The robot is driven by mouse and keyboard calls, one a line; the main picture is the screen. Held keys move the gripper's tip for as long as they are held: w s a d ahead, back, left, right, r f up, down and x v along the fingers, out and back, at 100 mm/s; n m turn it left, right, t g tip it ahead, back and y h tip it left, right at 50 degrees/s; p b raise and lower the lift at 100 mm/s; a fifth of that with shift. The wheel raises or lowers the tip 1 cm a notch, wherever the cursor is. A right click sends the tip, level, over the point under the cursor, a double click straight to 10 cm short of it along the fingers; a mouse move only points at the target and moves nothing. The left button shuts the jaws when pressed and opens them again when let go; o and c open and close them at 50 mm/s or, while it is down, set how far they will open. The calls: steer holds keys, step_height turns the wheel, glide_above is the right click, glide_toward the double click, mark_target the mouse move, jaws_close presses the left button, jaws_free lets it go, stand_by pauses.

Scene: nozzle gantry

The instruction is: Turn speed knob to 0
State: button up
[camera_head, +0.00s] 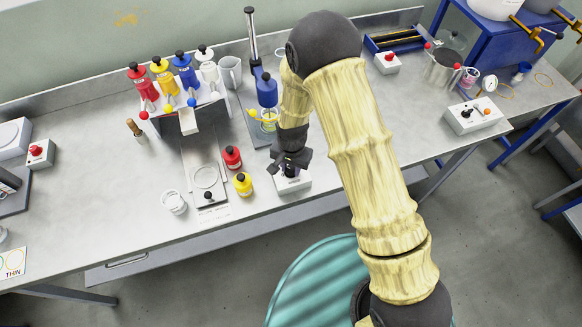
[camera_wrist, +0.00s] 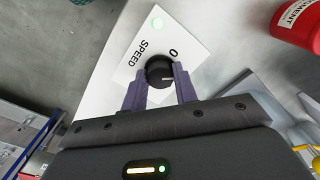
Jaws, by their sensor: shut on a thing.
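The speed knob (camera_wrist: 158,68) is round and black with a short white mark, on a white panel (camera_wrist: 187,42) printed "SPEED" and "0". In the wrist view the mark points to the right, while the 0 sits at the knob's upper right. My gripper (camera_wrist: 160,75) has one purple-grey finger on each side of the knob and is shut on it. In the head view my gripper (camera_head: 290,162) reaches down onto the small white control box (camera_head: 293,185) at the bench's front edge. It hides most of the knob there.
A red bottle (camera_head: 232,158) and a yellow bottle (camera_head: 243,184) stand just left of the box. A stand with a blue bottle (camera_head: 267,92) is behind my gripper.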

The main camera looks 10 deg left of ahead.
mark_target(292, 168)
steer(key=n+b, duration=0.2)
steer(key=n, duration=0.3)
steer(key=shift+f, duration=0.1)
steer(key=shift+n+b, duration=0.65)
steer(key=shift+n, duration=1.85)
steer(key=shift+w, duration=0.1)
steer(key=o, duration=1)
steer(key=shift+r, duration=0.2)
step_height(292, 168, up, 17)
steer(key=shift+w+d+r+b, duration=0.1)
steer(key=shift+d+b, duration=0.05)
steer(key=shift+b, duration=1.1)
